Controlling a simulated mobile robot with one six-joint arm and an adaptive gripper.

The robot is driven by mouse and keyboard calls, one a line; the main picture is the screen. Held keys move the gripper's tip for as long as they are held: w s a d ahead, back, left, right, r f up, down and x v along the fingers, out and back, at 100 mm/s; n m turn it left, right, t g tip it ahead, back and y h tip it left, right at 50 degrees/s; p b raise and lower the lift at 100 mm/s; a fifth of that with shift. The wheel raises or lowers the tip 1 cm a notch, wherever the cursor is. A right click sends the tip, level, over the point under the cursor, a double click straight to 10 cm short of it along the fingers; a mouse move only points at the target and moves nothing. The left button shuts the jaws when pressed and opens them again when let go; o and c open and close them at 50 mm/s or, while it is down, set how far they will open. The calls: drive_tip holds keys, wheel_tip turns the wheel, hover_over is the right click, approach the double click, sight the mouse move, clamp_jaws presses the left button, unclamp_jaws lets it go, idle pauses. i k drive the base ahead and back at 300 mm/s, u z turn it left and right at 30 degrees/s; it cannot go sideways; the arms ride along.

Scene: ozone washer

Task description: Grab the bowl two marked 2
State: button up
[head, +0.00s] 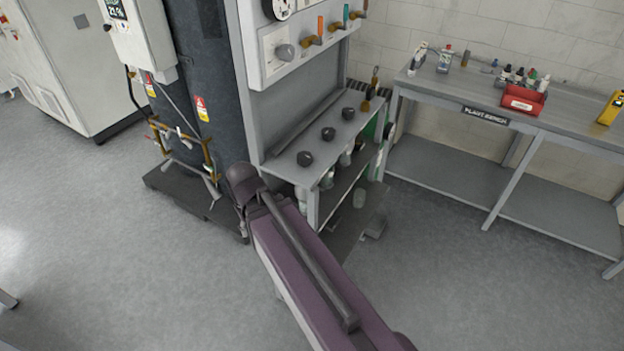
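Three small dark round pieces stand in a row on the grey shelf top (285,168) of the washer stand: a near one (305,158), a middle one (328,133) and a far one (348,113). They may be bowls, but they are too small to be sure. I cannot read a 2 on any of them. My purple arm reaches up from the bottom of the head view to a dark rounded joint left of the shelf's near end. My gripper cannot be made out.
A tall dark column (205,90) with pipes stands left of the shelf. A grey workbench (440,92) at the right bears bottles and a red bin (522,100). The floor at left and lower right is clear.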

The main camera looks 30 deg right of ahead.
sight(326, 182)
drive_tip(key=u, duration=0.35)
drive_tip(key=k, duration=1)
drive_tip(key=z, duration=0.95)
drive_tip(key=i, duration=1.05)
